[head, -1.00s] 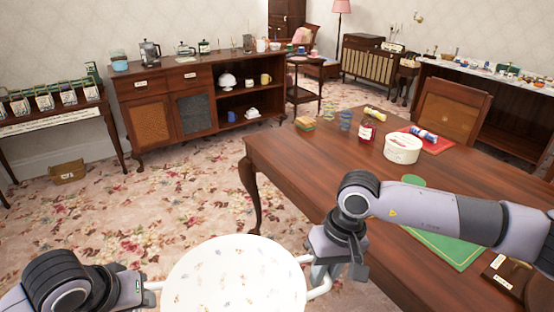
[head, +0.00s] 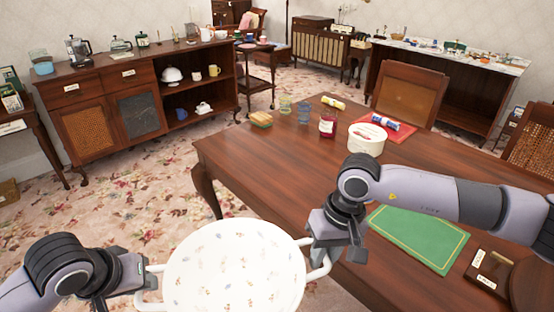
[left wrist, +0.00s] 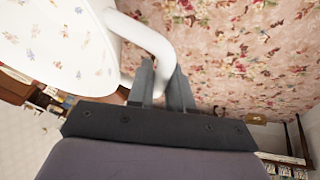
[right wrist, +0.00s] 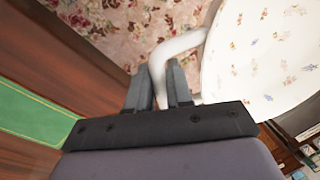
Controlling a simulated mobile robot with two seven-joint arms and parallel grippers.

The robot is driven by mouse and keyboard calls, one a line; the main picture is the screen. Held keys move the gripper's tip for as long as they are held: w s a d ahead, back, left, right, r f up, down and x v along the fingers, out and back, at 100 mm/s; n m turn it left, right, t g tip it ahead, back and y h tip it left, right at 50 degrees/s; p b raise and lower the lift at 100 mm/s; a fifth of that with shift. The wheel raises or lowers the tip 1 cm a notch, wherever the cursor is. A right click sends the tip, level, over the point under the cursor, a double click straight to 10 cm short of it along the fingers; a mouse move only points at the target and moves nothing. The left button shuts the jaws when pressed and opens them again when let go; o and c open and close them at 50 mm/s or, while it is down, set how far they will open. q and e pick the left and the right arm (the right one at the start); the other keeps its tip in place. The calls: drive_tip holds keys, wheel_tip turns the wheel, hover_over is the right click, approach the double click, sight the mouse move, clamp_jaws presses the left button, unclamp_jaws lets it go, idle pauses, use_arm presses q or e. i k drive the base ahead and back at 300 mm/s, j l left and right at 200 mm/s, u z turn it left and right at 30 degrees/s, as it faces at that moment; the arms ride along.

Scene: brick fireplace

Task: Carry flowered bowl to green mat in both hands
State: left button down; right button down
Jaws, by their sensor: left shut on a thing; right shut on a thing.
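The flowered bowl (head: 234,268) is white with small flowers and a looped handle on each side. It is held in the air at the bottom of the head view, in front of the table. My left gripper (head: 142,280) is shut on its left handle, which also shows in the left wrist view (left wrist: 150,42). My right gripper (head: 322,262) is shut on its right handle, seen too in the right wrist view (right wrist: 172,52). The green mat (head: 420,238) lies on the table, right of the bowl, partly behind my right arm. It also shows in the right wrist view (right wrist: 35,112).
A dark wooden box (head: 492,270) is right of the mat. Chairs (head: 408,92) stand behind.

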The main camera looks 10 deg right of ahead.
sight(417, 227)
drive_tip(key=i+z, duration=0.2)
drive_tip(key=z, duration=0.2)
drive_tip(key=i+z, duration=0.15)
drive_tip(key=z, duration=0.25)
drive_tip(key=i+j+z, duration=0.15)
drive_tip(key=z, duration=0.25)
drive_tip(key=i+j+z, duration=0.15)
drive_tip(key=z, duration=0.25)
drive_tip(key=i+j+z, duration=0.15)
drive_tip(key=i+z, duration=0.25)
drive_tip(key=i+j+z, duration=0.1)
drive_tip(key=i+j, duration=0.1)
drive_tip(key=i, duration=0.05)
